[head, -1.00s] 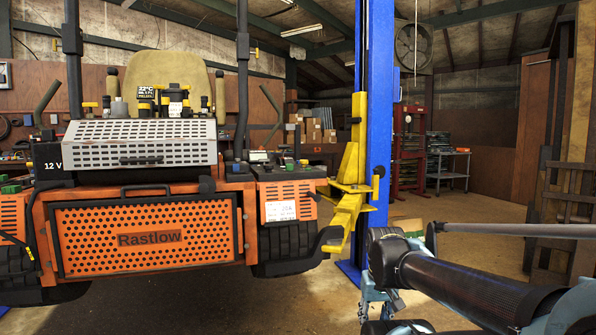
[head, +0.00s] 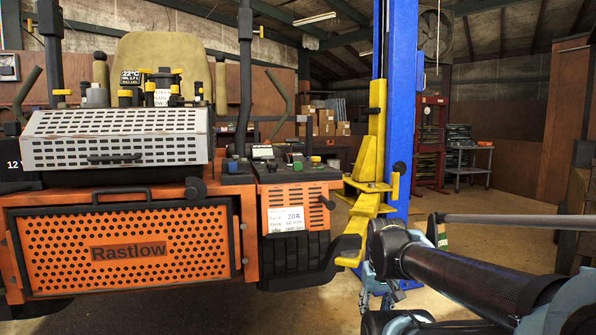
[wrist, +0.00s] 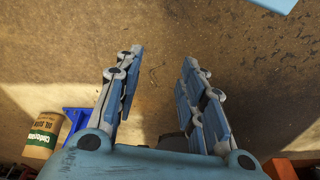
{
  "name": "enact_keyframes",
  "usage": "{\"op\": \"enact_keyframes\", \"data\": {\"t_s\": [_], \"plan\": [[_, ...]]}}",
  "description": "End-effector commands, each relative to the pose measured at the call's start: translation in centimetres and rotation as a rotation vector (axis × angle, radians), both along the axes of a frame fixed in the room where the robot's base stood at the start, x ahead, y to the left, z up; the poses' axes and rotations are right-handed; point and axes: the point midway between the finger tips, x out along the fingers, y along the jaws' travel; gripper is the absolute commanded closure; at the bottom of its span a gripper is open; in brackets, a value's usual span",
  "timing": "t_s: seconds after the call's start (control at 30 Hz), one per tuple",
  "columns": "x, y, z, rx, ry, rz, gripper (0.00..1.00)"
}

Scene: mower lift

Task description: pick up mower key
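In the head view my arm is at the lower right, apart from the mower, and the gripper is mostly hidden.
A blue lift post (head: 399,110) with a yellow arm (head: 372,190) stands just right of the mower. The wrist view shows a can (wrist: 43,135) and a blue plate (wrist: 76,120) on the floor. A metal cart (head: 468,160) is at the back.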

Motion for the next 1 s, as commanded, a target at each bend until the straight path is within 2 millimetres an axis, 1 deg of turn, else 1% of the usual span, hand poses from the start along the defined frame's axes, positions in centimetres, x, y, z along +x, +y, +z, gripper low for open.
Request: {"op": "enact_keyframes", "data": {"t_s": [0.13,0.17,0.23,0.27,0.37,0.47,0.5,0.57,0.6,0.67,0.7,0.77,0.8,0.87,0.9,0.97,1.0], "plan": [[0.0,0.0,0.0,0.0,0.0,0.001,0.63],[-0.5,0.0,0.5,0.0,-0.008,0.004,0.63],[-0.5,0.1,1.4,0.001,-0.009,0.022,0.63],[-0.2,0.2,1.9,0.002,-0.007,0.035,0.63],[1.5,0.7,4.9,0.006,0.003,0.104,0.63],[3.8,1.3,9.1,0.012,0.016,0.211,0.63],[4.8,1.7,11.0,0.015,0.021,0.261,0.63],[6.4,2.2,13.7,0.02,0.026,0.338,0.63],[7.4,2.6,15.5,0.025,0.03,0.388,0.63],[9.0,3.1,18.2,0.031,0.035,0.465,0.63],[10.0,3.5,19.9,0.036,0.037,0.516,0.63],[11.6,4.1,22.5,0.043,0.038,0.593,0.63],[12.6,4.5,24.1,0.048,0.04,0.646,0.63],[14.1,5.2,26.6,0.056,0.039,0.722,0.63],[15.2,5.6,28.2,0.062,0.038,0.774,0.63],[16.6,6.2,30.5,0.071,0.036,0.851,0.63],[17.6,6.7,32.0,0.077,0.034,0.902,0.63]]}}
